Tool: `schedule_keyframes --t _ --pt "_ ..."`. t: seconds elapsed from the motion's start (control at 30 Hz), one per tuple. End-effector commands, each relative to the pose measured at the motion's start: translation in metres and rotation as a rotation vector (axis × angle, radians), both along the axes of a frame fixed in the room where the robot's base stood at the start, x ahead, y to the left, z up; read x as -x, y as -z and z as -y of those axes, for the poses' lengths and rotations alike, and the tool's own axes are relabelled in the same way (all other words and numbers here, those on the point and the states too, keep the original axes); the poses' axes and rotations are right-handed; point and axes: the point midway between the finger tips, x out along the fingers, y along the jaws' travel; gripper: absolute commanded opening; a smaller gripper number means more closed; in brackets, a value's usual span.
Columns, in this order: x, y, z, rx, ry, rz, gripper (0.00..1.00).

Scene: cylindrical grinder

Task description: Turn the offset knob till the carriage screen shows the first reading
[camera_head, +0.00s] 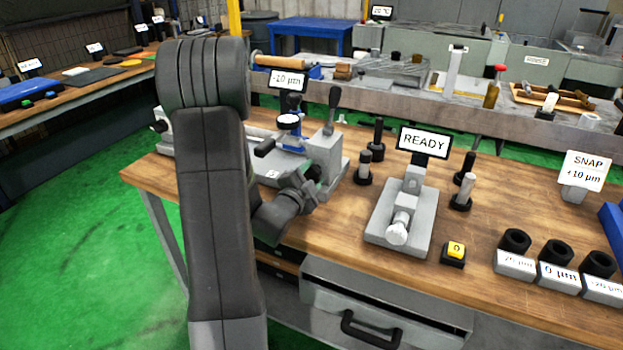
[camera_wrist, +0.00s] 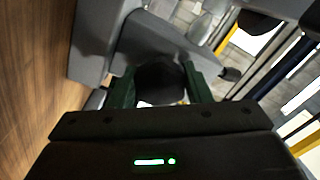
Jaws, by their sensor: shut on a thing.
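The carriage screen (camera_head: 288,80) is a small dark-framed sign above the grinder that reads about -10 µm; its sign is small. My gripper (camera_head: 312,184) is at the front right of the grey grinder carriage (camera_head: 324,150), partly hidden by my arm in the head view. In the wrist view my gripper (camera_wrist: 160,88) has its two dark green fingers on either side of a dark round knob (camera_wrist: 160,76), shut on it. The knob's marks, if any, do not show. A sign reading SNAP and about +10 µm (camera_head: 587,172) stands at the right of the bench.
A grey gauge stand with a READY screen (camera_head: 424,141) stands right of the grinder. A yellow button (camera_head: 455,250), dark and grey pegs (camera_head: 463,190) and several labelled blocks with black rings (camera_head: 557,265) are on the wooden bench. A drawer (camera_head: 385,310) is below.

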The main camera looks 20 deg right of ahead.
Motion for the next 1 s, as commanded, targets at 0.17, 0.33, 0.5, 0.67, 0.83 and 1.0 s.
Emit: schedule_keyframes --t 0.17,0.33,0.5,0.67,0.83,1.0 --pt "0.0002 0.0065 0.0002 -0.058 0.001 0.075 0.22" --pt "0.0004 0.0081 0.0 -0.139 0.001 0.17 0.22" --pt "0.0003 0.0073 0.0001 -0.229 0.0 0.277 0.22" --pt "0.0001 0.0072 0.0 -0.318 -0.001 0.381 0.22" --pt "0.0002 0.0067 -0.0001 -0.421 -0.001 0.5 0.22" --pt "0.0005 0.0059 0.0002 -0.525 0.0 0.622 0.22"
